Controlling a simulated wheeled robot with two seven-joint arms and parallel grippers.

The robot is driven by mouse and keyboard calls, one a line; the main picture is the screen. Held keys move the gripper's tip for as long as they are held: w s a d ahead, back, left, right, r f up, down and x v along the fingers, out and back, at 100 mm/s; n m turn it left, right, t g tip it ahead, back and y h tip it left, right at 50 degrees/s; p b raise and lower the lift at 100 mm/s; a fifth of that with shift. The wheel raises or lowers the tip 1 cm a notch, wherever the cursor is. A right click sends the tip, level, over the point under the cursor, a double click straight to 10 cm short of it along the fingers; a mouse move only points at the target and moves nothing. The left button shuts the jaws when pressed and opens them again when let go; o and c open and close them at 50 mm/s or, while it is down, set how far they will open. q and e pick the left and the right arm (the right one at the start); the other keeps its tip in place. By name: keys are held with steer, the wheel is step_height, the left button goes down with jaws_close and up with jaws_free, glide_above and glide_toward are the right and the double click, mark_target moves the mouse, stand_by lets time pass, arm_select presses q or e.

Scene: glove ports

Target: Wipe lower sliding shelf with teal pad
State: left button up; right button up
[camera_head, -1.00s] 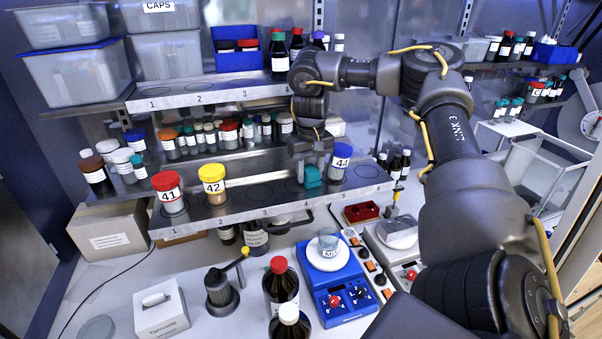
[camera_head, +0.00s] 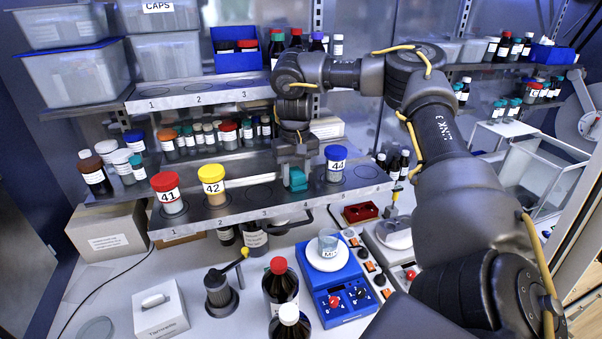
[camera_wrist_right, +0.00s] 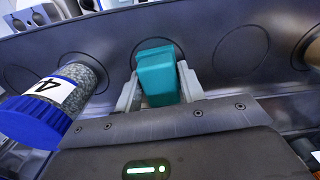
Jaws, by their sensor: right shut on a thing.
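My right gripper (camera_head: 296,172) is shut on the teal pad (camera_head: 297,180) and points down at the lower sliding shelf (camera_head: 245,214). The pad is low over the shelf, between the yellow-lidded jar 42 (camera_head: 213,186) and the blue-lidded jar 44 (camera_head: 336,163). In the right wrist view the teal pad (camera_wrist_right: 157,75) sits between both fingers (camera_wrist_right: 160,90), in front of the dark shelf with its ring marks. I cannot tell if it presses on the surface. Jar 44 (camera_wrist_right: 65,92) stands close beside the fingers there. My left gripper is not in view.
The red-lidded jar 41 (camera_head: 168,193) stands at the shelf's left end. Small bottles (camera_head: 210,138) line the shelf behind.

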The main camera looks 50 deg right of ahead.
mark_target(284, 187)
steer(key=shift+w+a, duration=0.45)
steer(key=shift+a, duration=0.4)
steer(key=shift+w+a, duration=0.45)
steer(key=shift+a, duration=0.35)
steer(key=shift+s+d+r, duration=0.1)
steer(key=shift+d, duration=0.05)
steer(key=shift+r, duration=2.9)
